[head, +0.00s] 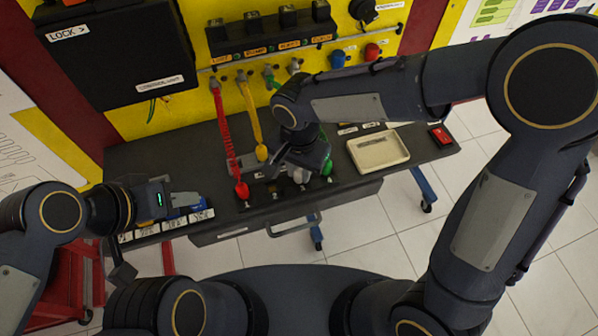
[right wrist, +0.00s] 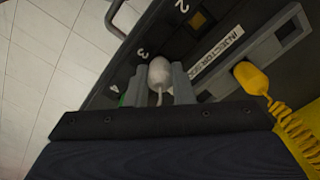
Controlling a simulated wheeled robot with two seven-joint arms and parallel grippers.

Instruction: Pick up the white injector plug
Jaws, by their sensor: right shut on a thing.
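The white injector plug (right wrist: 159,72) is between the two fingers of my right gripper (right wrist: 161,86) in the right wrist view, close to the panel mark "3". My right gripper is shut on it. I cannot tell whether it still touches the panel. In the head view the white plug (head: 301,176) shows only partly under my right gripper. My left gripper (head: 186,199) is low at the left, over the labelled boxes at the bench's front left; its finger gap is not clear.
A yellow plug (head: 261,152) and a red plug (head: 242,190) stand left of the white one, a green plug (head: 327,167) to its right. A cream tray (head: 404,156) and a red item (head: 440,135) lie on the bench's right. A black control unit (head: 125,60) hangs at upper left.

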